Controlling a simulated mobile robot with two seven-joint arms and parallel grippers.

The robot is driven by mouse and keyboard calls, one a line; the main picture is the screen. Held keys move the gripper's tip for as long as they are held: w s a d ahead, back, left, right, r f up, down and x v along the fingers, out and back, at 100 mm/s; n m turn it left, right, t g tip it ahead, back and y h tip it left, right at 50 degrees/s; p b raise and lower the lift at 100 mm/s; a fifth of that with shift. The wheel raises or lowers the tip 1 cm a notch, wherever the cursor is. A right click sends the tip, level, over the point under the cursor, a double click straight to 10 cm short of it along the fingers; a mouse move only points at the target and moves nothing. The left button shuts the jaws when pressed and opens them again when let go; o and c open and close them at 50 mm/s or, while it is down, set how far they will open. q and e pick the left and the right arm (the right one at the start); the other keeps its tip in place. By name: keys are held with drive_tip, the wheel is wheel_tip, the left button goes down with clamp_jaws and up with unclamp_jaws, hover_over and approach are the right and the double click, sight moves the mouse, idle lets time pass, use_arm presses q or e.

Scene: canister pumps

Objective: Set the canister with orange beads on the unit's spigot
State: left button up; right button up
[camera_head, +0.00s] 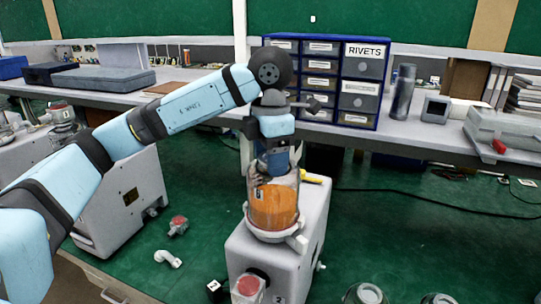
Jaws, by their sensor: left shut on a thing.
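The clear canister with orange beads (273,207) stands upright over the top of the grey unit (277,262) in the middle. The spigot is hidden below it, so I cannot tell whether the canister is fully seated on it. My left gripper (276,168) reaches down from above and is shut on the canister at its upper part; the fingertips are partly hidden. My right gripper is not in view.
A second grey unit (128,197) stands at left. A white elbow pipe (168,259), a red-capped fitting (178,225) and a small numbered cube (215,289) lie on the green surface. Jars (365,294) stand at the bottom edge. A blue drawer cabinet (357,85) stands on the back bench.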

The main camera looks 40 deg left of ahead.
use_arm(q)
drive_tip(key=shift+f+b, duration=0.5)
drive_tip(key=shift+f, duration=0.15)
drive_tip(key=o, duration=1.4)
drive_tip(key=shift+c, duration=0.2)
wheel_tip(320, 180, up, 14)
drive_tip(key=p, duration=0.1)
drive_tip(key=shift+p, duration=0.4)
drive_tip(key=shift+f, duration=0.15)
